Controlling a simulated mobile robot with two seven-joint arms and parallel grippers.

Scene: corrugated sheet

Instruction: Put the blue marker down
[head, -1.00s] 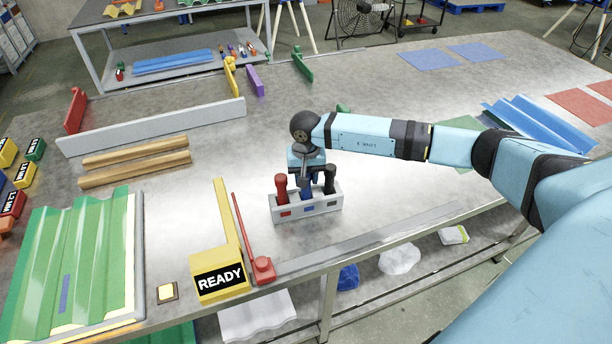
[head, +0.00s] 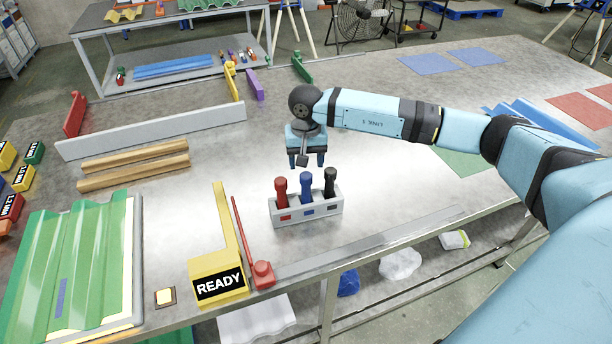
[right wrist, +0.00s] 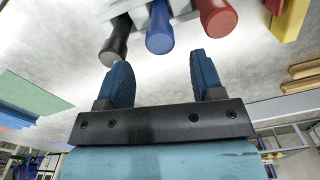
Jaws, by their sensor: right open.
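The blue marker (head: 306,189) stands upright in the middle slot of the grey holder (head: 321,209), above a blue label. A red marker (head: 281,191) stands to its left and a black marker (head: 330,183) to its right. My right gripper (head: 306,164) is open and empty, above and a little behind the blue marker, apart from it. In the right wrist view the open fingers (right wrist: 158,82) have nothing between them, and the blue marker (right wrist: 160,30) lies beyond their tips. My left gripper is not in view.
A yellow READY block (head: 217,277) and a red-based rod (head: 263,274) stand left of the holder near the table's front edge. A green corrugated sheet (head: 70,255) lies at the far left. The table (head: 390,180) right of the holder is mostly clear.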

